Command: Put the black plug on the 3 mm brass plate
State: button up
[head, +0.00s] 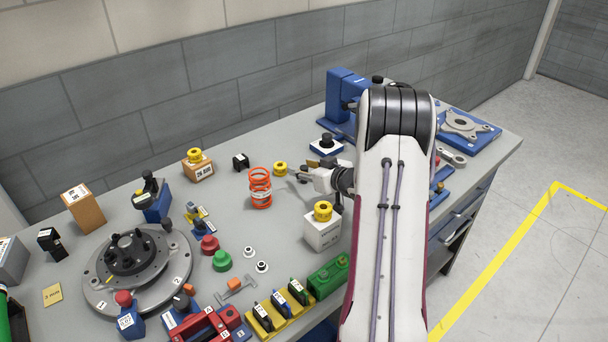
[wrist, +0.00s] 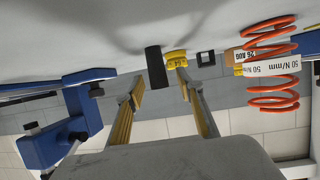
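The black plug (wrist: 156,67) shows in the wrist view as a plain dark cylinder, seen upside down, in the gap between my fingertips. My gripper (wrist: 160,82) is open, with its two yellow-padded fingers apart; I see no clear contact with the plug. In the head view my gripper (head: 303,174) is low over the back middle of the bench, beyond the orange spring, and I cannot clearly make out the plug there. The 3 mm brass plate (head: 52,295) is a small flat yellow square on the bench at the far left, with nothing on it.
An orange spring (head: 260,188), a yellow knob (head: 280,168) and a white block with a yellow top (head: 322,231) stand close to my gripper. A large round chassis fixture (head: 137,268) stands beside the brass plate. Several small coloured parts crowd the front.

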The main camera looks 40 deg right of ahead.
aim_at(304, 167)
grip_shut()
jog(key=shift+r, duration=5)
